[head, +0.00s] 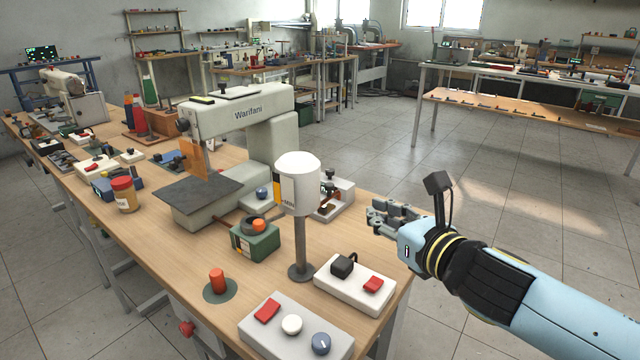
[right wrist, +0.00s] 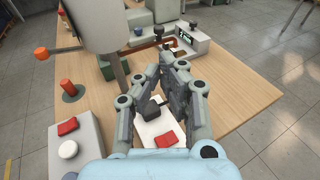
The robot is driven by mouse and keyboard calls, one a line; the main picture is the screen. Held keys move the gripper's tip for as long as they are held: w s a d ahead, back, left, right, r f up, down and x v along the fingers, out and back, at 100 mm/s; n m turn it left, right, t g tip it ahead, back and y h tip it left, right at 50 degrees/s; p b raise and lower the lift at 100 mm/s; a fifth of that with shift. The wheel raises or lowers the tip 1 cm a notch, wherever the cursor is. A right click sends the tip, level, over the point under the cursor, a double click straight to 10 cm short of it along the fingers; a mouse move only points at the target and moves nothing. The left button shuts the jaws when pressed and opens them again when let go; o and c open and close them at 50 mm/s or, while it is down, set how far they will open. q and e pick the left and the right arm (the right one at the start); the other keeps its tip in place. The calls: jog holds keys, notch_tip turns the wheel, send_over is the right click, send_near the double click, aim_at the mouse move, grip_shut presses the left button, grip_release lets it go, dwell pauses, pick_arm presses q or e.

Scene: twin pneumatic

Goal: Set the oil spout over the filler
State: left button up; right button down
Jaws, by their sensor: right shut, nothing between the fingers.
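A white oil reservoir (head: 298,185) stands on a dark post at the bench's right end. It also fills the top left of the right wrist view (right wrist: 88,25). A copper-coloured rod (right wrist: 147,46), seemingly the spout, reaches right from behind it towards a small box with a display (right wrist: 187,43). An orange knob (head: 258,226) shows left of the reservoir, above a green box (head: 255,244). Which part is the filler I cannot tell. My right gripper (head: 376,216) is shut and empty, right of the reservoir and apart from it. My left gripper is out of view.
A white box with a black lever and red button (head: 353,286) sits below my right gripper. A wider control box (head: 295,332) is at the front. The pale Warifani machine (head: 245,120) stands behind the reservoir. The floor right of the bench is clear.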

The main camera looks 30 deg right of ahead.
jog(key=p, duration=0.2)
send_near(333, 187)
jog(key=w, duration=0.4)
jog(key=w+f, duration=0.1)
jog(key=shift+w+d, duration=0.35)
jog(key=shift+w, duration=0.05)
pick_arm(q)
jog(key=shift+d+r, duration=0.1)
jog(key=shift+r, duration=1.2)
pick_arm(e)
jog(key=shift+w+f, duration=0.15)
jog(key=shift+w, duration=0.5)
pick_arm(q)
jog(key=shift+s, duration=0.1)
